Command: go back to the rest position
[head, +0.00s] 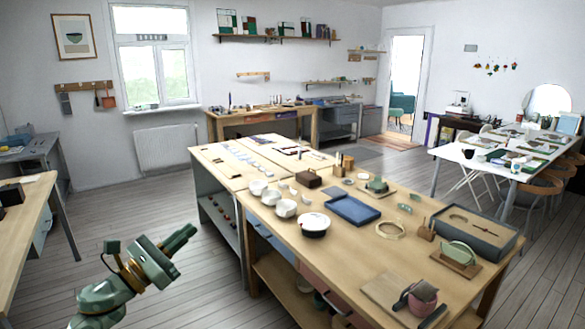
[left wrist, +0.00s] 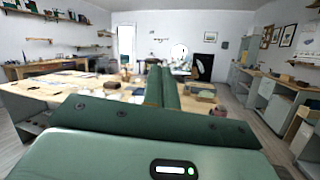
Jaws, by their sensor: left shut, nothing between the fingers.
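My left gripper (head: 181,239) is at the lower left of the head view, on a green arm that comes in from the bottom left. It is held in the air over the floor, left of the wooden workbench (head: 350,262), and points up and to the right. Its fingers are shut together with nothing between them. In the left wrist view the shut fingers (left wrist: 161,88) stand upright in the middle, with the bench beyond them. My right gripper is in neither view.
The bench holds white bowls (head: 285,208), a blue tray (head: 352,209), a grey box (head: 476,233) and a pink cup (head: 423,297). Another wooden table (head: 27,215) stands at the left edge. Bare floor (head: 190,290) lies between them. A white table (head: 500,160) stands at the right.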

